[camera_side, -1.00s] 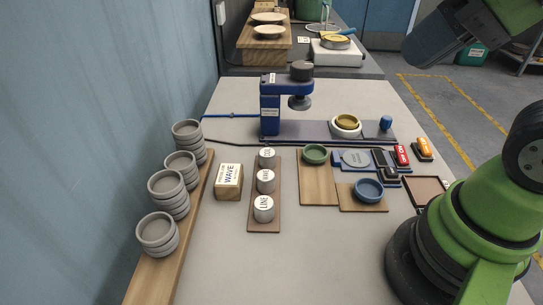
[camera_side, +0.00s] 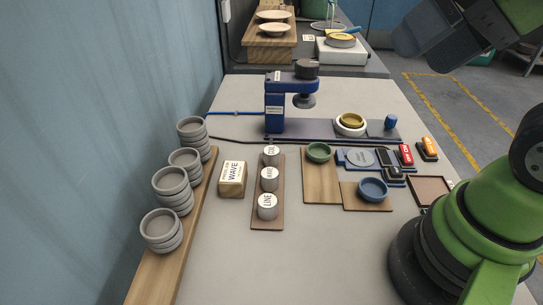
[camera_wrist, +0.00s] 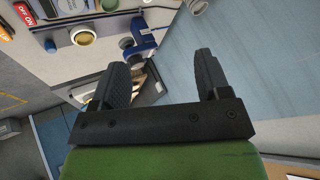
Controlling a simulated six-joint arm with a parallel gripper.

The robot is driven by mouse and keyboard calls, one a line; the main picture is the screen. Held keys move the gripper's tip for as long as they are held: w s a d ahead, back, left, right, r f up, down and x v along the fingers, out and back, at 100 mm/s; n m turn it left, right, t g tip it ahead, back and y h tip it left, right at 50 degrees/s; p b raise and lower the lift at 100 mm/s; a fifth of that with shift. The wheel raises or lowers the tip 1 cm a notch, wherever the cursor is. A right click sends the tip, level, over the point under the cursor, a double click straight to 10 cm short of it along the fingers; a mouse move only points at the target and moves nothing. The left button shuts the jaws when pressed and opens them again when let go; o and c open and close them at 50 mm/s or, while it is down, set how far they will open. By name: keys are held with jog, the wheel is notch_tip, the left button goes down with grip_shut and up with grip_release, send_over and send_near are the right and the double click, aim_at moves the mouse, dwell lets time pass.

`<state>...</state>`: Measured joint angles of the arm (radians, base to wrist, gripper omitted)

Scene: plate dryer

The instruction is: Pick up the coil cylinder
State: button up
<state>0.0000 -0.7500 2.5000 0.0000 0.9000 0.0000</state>
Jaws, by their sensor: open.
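The coil cylinder (camera_side: 271,154), a short pale cylinder with a dark label on top, stands upright at the far end of a brown wooden strip (camera_side: 281,218). The wave cylinder (camera_side: 269,179) and the line cylinder (camera_side: 267,206) stand nearer on the same strip. My gripper shows in the wrist view (camera_wrist: 165,75) with its two dark fingers wide apart and nothing between them. In the side view my arm's end is at the top right, high and well away from the cylinders. I cannot make out the coil cylinder in the wrist view.
A wooden block labelled WAVE (camera_side: 232,176) stands left of the strip. Stacked grey dishes (camera_side: 161,228) line the left board. A blue press (camera_side: 275,108) stands behind the cylinders. A green dish (camera_side: 318,151) and a blue dish (camera_side: 373,188) sit to the right. The front table is clear.

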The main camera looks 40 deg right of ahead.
jog(key=w+n+g, duration=0.2)
jog(key=w, duration=0.6)
jog(key=n+g+h, duration=0.2)
jog(key=n+g, duration=0.3)
jog(key=n, duration=0.2)
send_over(271, 151)
jog(key=f, duration=2.2)
jog(key=shift+s+d+f, duration=0.3)
jog(key=shift+s+f, duration=0.1)
jog(key=shift+m, duration=0.3)
jog(key=f, duration=0.5)
jog(key=shift+w+a+f, duration=0.25)
jog(key=shift+w+f, duration=0.1)
jog(key=shift+w, duration=0.05)
jog(key=c, duration=1.1)
